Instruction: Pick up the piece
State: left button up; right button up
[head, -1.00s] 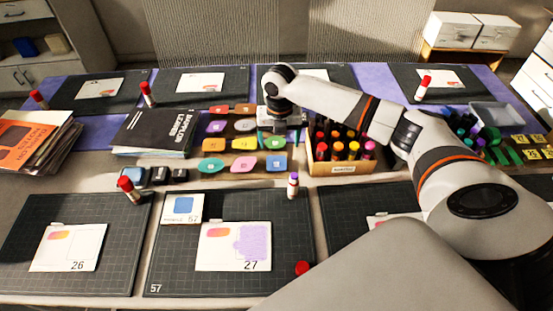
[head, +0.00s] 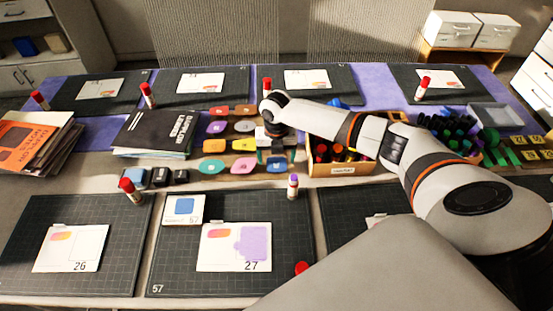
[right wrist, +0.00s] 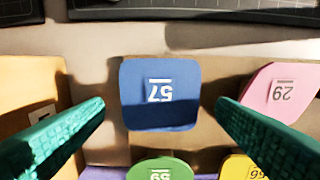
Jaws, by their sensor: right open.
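The blue piece (right wrist: 160,92) labelled 57 lies centred between my right fingers in the right wrist view. It also shows in the head view (head: 276,166) at the near right of the row of coloured pieces. My right gripper (head: 277,154) is open above it, with one teal finger on each side and nothing held. In the right wrist view the fingers stand apart from the blue piece. A pink piece (right wrist: 283,92) marked 29 lies beside the right finger. A green piece (right wrist: 160,168) and a yellow piece (right wrist: 243,167) show at the bottom. My left gripper is not in view.
A box of markers (head: 340,169) stands close on the right of my gripper. A glue stick (head: 293,186) stands near the pieces; books (head: 158,130) lie left.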

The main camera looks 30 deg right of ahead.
jog(key=shift+f, duration=0.25)
dwell(0.3)
jog(key=c, duration=0.8)
